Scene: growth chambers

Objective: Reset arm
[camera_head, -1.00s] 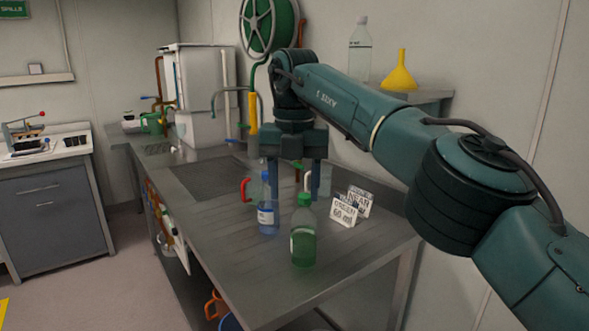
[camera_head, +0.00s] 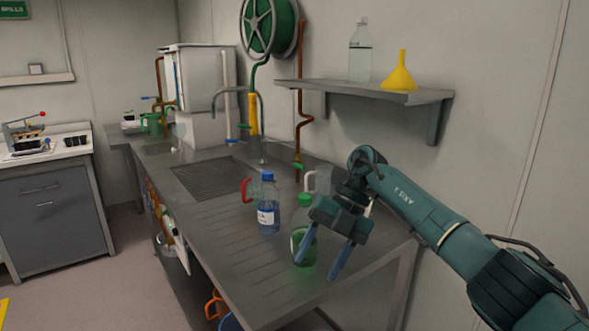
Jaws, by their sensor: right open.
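My right arm comes in from the right, and its right gripper (camera_head: 320,268) is open and empty. Its two blue fingers point down and to the left over the front part of the metal bench (camera_head: 215,240). In the picture the gripper overlaps the bottle with green liquid and green cap (camera_head: 305,200); I cannot tell whether they touch. A bottle with blue liquid and blue cap (camera_head: 267,205) stands upright just left of it. My left gripper is not in view.
A clear jug (camera_head: 320,180) stands behind the gripper, and a red-handled jug (camera_head: 248,190) stands behind the blue bottle. A wall shelf (camera_head: 360,90) holds a clear bottle (camera_head: 360,50) and a yellow funnel (camera_head: 400,72). The bench's left front is clear.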

